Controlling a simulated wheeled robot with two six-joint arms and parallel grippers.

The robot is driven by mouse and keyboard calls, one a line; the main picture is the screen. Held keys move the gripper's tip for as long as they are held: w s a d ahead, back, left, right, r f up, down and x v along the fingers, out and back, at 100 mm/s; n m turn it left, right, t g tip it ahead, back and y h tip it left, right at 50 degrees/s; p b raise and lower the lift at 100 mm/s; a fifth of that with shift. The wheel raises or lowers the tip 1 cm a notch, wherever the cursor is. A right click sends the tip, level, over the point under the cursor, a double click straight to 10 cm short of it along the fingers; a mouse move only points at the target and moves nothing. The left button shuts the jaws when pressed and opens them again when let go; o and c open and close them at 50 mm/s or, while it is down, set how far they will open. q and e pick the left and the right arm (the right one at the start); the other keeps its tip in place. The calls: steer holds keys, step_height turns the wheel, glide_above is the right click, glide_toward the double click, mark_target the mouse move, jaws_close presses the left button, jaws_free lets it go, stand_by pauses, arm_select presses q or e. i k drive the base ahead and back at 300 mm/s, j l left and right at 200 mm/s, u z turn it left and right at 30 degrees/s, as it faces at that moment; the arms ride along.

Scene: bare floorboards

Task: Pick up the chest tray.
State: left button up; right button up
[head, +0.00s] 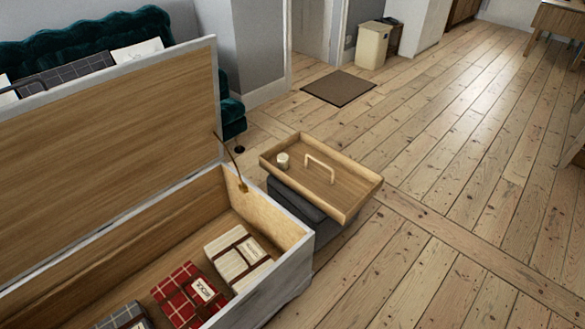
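The chest tray (345,190) is a shallow wooden tray with a raised rim and a light arched handle (319,167) in its middle. It rests on a dark grey block-like support (297,197), just right of the open chest. A small pale cup or candle (283,160) stands inside the tray at its left end. The tray looks roughly level, and its right end reaches past the support. Neither of my grippers shows in the head view.
The open chest (289,272) holds folded blankets, one red plaid (185,290) and one cream (236,258); its lid (110,150) stands raised. Behind are a green sofa (60,52), a brown doormat (338,88) and a bin (372,45). The floor right of the tray is clear.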

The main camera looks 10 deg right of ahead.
mark_target(339, 185)
steer(key=i+l+u, duration=0.1)
steer(key=l, duration=0.3)
steer(key=i+l+u, duration=0.15)
steer(key=l, duration=0.3)
steer(key=i+l+u, duration=0.1)
steer(key=i+l, duration=0.15)
steer(key=l, duration=0.25)
steer(key=i+l+u, duration=0.1)
steer(key=l, duration=0.35)
steer(key=i+l+u, duration=0.15)
steer(key=l, duration=0.3)
